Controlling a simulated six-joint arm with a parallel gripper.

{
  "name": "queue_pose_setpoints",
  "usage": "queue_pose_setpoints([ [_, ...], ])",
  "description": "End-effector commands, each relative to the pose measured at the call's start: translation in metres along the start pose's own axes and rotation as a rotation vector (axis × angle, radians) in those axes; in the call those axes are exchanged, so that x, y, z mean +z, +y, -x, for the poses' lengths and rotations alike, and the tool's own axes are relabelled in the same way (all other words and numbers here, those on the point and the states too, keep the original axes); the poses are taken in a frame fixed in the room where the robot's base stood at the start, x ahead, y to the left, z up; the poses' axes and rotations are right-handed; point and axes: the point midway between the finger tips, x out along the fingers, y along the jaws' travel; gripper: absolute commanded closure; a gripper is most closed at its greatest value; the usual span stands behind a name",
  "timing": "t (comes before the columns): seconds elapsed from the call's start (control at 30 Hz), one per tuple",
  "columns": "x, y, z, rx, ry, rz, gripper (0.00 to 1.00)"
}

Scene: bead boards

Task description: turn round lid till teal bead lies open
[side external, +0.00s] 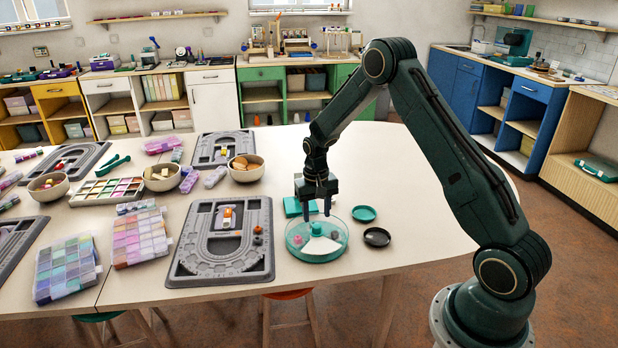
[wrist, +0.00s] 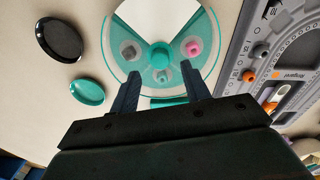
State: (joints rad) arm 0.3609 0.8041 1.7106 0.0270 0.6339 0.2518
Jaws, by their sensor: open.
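The round box with its teal-tinted lid (side external: 317,250) sits on the table, and it fills the top of the wrist view (wrist: 112,30). A teal knob (wrist: 159,55) stands at the lid's centre. A white wedge (wrist: 152,18) spans the far part of the lid in the wrist view. Around the knob show a pink bead (wrist: 193,48), a grey bead (wrist: 129,52) and a small greyish-teal bead (wrist: 163,76). I cannot tell which beads are covered. My gripper (side external: 320,212) is open above the box, pointing down, its fingertips (wrist: 162,78) spread either side of the knob's near side.
A teal dish (side external: 364,213) and a black dish (side external: 377,237) lie right of the box. A teal square piece (side external: 292,207) lies behind it. A grey bead board (side external: 190,268) with several beads stands close on the left.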

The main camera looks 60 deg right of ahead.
Motion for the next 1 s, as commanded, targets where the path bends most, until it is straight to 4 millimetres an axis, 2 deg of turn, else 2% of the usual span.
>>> queue_pose_setpoints([
  [0.1,0.000,0.000,-0.018,0.000,-0.002,0.000,0.53],
  [0.3,0.000,0.000,-0.037,0.000,0.000,0.000,0.53],
  [0.73,0.000,0.000,-0.044,0.000,0.001,0.000,0.53],
  [0.77,0.000,0.000,-0.044,0.000,0.001,0.000,0.55],
  [1.0,0.000,0.000,-0.044,0.000,0.001,0.000,1.00],
])
